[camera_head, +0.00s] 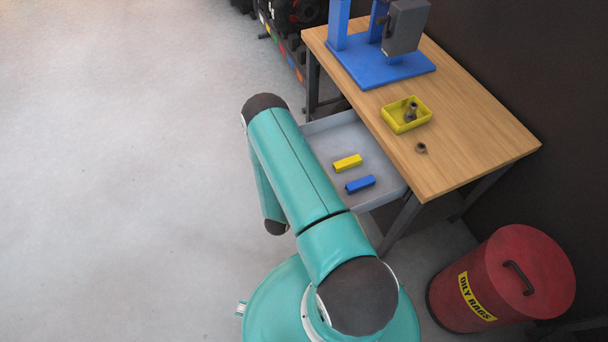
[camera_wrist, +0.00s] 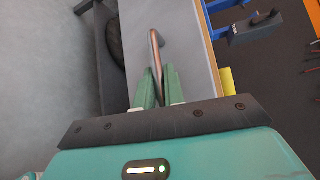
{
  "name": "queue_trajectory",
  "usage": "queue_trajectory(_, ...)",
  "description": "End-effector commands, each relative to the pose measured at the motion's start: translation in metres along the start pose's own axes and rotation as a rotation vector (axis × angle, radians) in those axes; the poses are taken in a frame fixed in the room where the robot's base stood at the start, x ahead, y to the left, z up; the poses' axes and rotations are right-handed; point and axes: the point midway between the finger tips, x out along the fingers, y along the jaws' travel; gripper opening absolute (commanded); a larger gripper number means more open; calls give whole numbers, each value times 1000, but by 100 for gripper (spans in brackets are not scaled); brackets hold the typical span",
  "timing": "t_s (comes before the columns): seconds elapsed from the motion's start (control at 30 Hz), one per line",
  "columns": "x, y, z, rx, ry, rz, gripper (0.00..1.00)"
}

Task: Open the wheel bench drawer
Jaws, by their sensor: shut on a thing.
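The wheel bench (camera_head: 470,115) has a wooden top and dark metal legs. Its grey drawer (camera_head: 333,136) stands pulled out from under the top, with a yellow block (camera_head: 347,162) and a blue block (camera_head: 360,184) lying inside. In the head view my arm hides the gripper, the handle and part of the drawer.
On the bench top stand a blue fixture (camera_head: 375,68), a yellow tray (camera_head: 407,114) with metal parts, and a small metal piece (camera_head: 421,148). A red oily-rags bin (camera_head: 510,275) stands at lower right. The floor (camera_head: 120,170) at left is clear.

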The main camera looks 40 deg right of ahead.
Motion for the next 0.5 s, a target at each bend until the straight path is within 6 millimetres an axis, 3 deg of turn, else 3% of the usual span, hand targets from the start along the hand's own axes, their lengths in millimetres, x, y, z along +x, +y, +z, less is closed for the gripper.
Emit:
queue_trajectory(0.13, 0, 0, 0, 0, -2, 0, 0)
queue_trajectory(0.17, 0, 0, 0, 0, -2, 0, 13)
queue_trajectory(0.27, 0, 0, 0, 0, -2, 1, 32)
queue_trajectory(0.5, 0, 0, 0, 0, -2, 0, 32)
